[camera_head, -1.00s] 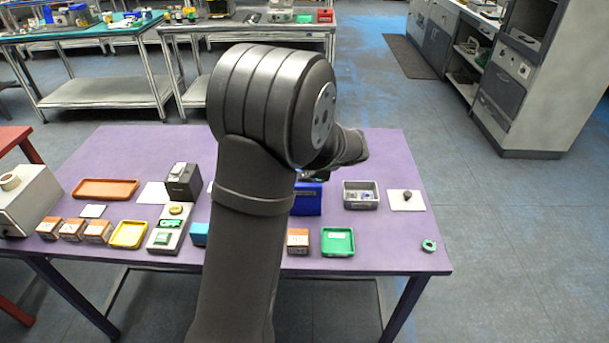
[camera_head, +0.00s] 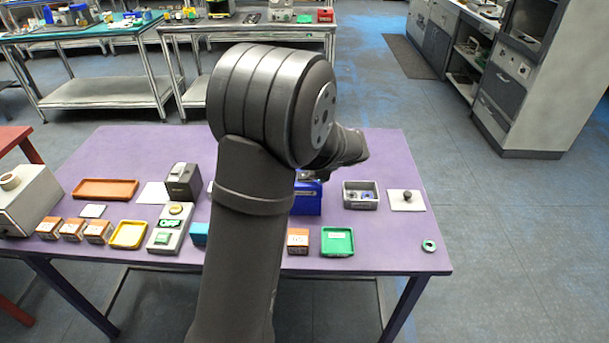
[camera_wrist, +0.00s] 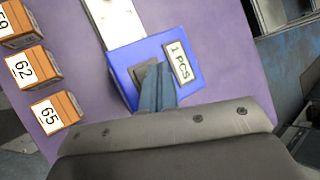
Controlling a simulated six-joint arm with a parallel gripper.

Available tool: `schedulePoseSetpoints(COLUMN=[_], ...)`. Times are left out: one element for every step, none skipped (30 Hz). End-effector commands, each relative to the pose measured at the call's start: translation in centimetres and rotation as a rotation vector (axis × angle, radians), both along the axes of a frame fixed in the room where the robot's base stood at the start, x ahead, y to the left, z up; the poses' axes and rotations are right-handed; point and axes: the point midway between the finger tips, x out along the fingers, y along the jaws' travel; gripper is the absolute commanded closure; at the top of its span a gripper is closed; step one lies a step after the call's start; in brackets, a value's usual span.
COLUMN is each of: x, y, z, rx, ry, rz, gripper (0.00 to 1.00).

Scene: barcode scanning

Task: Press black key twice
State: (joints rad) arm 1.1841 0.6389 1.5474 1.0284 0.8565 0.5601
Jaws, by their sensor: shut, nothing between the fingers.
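A blue device (camera_wrist: 117,67) with a "1 PCS" label (camera_wrist: 180,61) fills the middle of the wrist view. A dark grey-black key (camera_wrist: 139,73) is set in its face, partly covered by my gripper. My gripper (camera_wrist: 158,72) is shut and empty, with its fingertips over the right part of the key. I cannot tell whether the tips touch it. The blue device (camera_head: 309,199) also shows in the head view, partly behind my arm, which hides most of the gripper there.
In the wrist view, orange boxes numbered 62 (camera_wrist: 33,69) and 65 (camera_wrist: 56,112) stand at left. On the purple table (camera_head: 390,256), a green tray (camera_head: 338,241), a grey bin (camera_head: 361,195) and a white plate with a dark knob (camera_head: 407,200) stand at right.

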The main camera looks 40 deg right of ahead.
Motion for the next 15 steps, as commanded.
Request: schedulePoseSetpoints(x=[0.00,0.00,0.00,0.00,0.00,0.00,-0.01,-0.01,-0.01,-0.01,-0.02,-0.01,-0.01,-0.01,-0.01], y=[0.00,0.00,0.00,0.00,0.00,0.00,0.00,0.01,0.01,0.01,0.01,0.01,0.00,0.00,0.00], z=[0.00,0.00,0.00,-0.02,-0.04,-0.12,-0.19,-0.28,-0.43,-0.55,-0.66,-0.79,-0.86,-0.90,-0.90], rx=[0.000,0.000,0.000,0.000,0.000,0.000,0.000,0.001,0.001,0.001,0.001,0.001,0.001,0.001,0.001], ry=[0.000,0.000,0.000,0.000,0.000,0.000,0.000,0.001,0.001,0.001,0.001,0.001,0.001,0.000,0.000], rz=[0.000,0.000,0.000,0.000,0.000,0.000,0.000,0.001,0.001,0.000,0.000,0.000,0.000,-0.001,-0.001], gripper=[1.00,1.00,1.00,1.00,1.00,1.00,1.00,1.00,1.00,1.00,1.00,1.00,1.00,1.00,1.00])
